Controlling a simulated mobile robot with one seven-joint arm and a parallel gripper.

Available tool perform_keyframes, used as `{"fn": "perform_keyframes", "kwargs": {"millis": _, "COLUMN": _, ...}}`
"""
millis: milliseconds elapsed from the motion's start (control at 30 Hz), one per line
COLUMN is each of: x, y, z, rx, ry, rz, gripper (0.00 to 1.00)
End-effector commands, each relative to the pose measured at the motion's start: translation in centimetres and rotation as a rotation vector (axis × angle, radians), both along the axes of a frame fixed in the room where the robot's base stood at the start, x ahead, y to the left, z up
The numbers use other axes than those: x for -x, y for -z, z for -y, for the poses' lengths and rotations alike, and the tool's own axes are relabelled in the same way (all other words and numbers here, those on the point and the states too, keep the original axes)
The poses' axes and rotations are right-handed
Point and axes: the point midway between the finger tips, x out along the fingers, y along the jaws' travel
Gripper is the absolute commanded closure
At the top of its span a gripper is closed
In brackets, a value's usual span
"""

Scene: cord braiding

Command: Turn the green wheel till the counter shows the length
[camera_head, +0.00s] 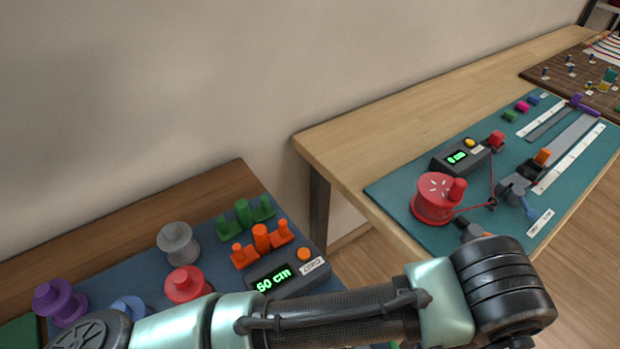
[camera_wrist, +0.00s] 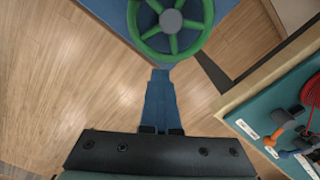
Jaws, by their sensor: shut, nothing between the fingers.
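The green wheel (camera_wrist: 142,46), with spokes and a grey hub, shows at the top of the wrist view, its top cut off. In the head view my arm hides almost all of it. My gripper (camera_wrist: 160,74) is shut and empty. Its blue fingertips end just below the wheel's near rim in the wrist view; I cannot tell whether they touch it. The dark counter box (camera_head: 291,284) in the head view has a green display that seems to read 50 or 60 cm, with an orange button beside it.
Grey (camera_head: 178,242), red (camera_head: 186,284) and purple (camera_head: 60,302) spools stand on the near table. Orange (camera_head: 262,240) and green (camera_head: 245,214) pieces stand behind the counter. A second table (camera_head: 345,150) at right bears a teal mat, a red spool (camera_head: 434,200) and another counter (camera_head: 459,158) .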

Motion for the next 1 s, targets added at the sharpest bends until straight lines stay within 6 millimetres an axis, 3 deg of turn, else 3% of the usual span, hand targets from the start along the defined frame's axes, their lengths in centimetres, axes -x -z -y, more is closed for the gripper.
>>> {"fn": "perform_keyframes", "kwargs": {"millis": 300, "x": 1.3, "y": 0.1, "z": -2.5, "rx": 0.000, "ry": -0.001, "rz": -0.001, "gripper": 1.00}}
{"fn": "perform_keyframes", "kwargs": {"millis": 667, "x": 1.3, "y": -0.1, "z": -2.5, "rx": 0.002, "ry": 0.002, "rz": 0.000, "gripper": 1.00}}
{"fn": "perform_keyframes", "kwargs": {"millis": 867, "x": -0.8, "y": -3.1, "z": 0.2, "rx": 0.088, "ry": 0.016, "rz": 0.050, "gripper": 1.00}}
{"fn": "perform_keyframes", "kwargs": {"millis": 1000, "x": -4.3, "y": -7.7, "z": 4.3, "rx": 0.225, "ry": 0.027, "rz": 0.129, "gripper": 1.00}}
